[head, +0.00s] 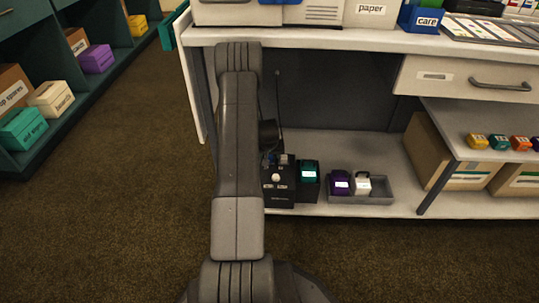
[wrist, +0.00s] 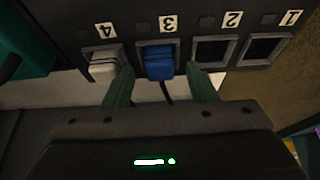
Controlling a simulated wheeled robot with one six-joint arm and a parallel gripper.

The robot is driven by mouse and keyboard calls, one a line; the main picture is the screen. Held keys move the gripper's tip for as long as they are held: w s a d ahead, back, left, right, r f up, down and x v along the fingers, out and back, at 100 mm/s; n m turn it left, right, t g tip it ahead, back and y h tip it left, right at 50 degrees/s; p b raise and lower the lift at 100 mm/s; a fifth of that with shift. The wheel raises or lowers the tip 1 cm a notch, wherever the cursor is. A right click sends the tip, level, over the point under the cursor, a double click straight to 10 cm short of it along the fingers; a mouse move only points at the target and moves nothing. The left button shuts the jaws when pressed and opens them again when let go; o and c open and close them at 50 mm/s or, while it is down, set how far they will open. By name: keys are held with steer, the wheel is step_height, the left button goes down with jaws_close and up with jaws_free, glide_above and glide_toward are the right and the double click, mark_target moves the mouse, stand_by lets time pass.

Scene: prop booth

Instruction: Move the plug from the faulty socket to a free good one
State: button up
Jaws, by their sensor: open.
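In the wrist view a dark socket strip (wrist: 188,14) runs across the top, its number labels upside down. A blue plug (wrist: 158,63) sits in socket 3, with a dark cord below it. A white plug (wrist: 103,66) sits in socket 4. Socket 2 (wrist: 213,50) and socket 1 (wrist: 262,49) are empty. My gripper (wrist: 163,92) is open, its green fingers on either side of the blue plug; I cannot tell whether they touch it. No mark of a fault shows on any socket. In the head view my arm hides much of this spot.
A teal item (wrist: 32,38) stands beside socket 4. In the head view, a teal-topped block (head: 308,181) and a grey tray (head: 377,197) with purple and white items are on the low shelf (head: 450,206). The white worktop (head: 310,37) overhangs it. Brown floor lies open in front.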

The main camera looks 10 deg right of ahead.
steer(key=p+v, duration=0.4)
steer(key=v, duration=1)
steer(key=shift+f, duration=0.15)
steer(key=b+x, duration=0.4)
steer(key=x, duration=0.9)
steer(key=shift+w+f, duration=0.15)
steer(key=shift+f, duration=0.15)
steer(key=shift+w+r, duration=0.1)
steer(key=shift+r, duration=0.15)
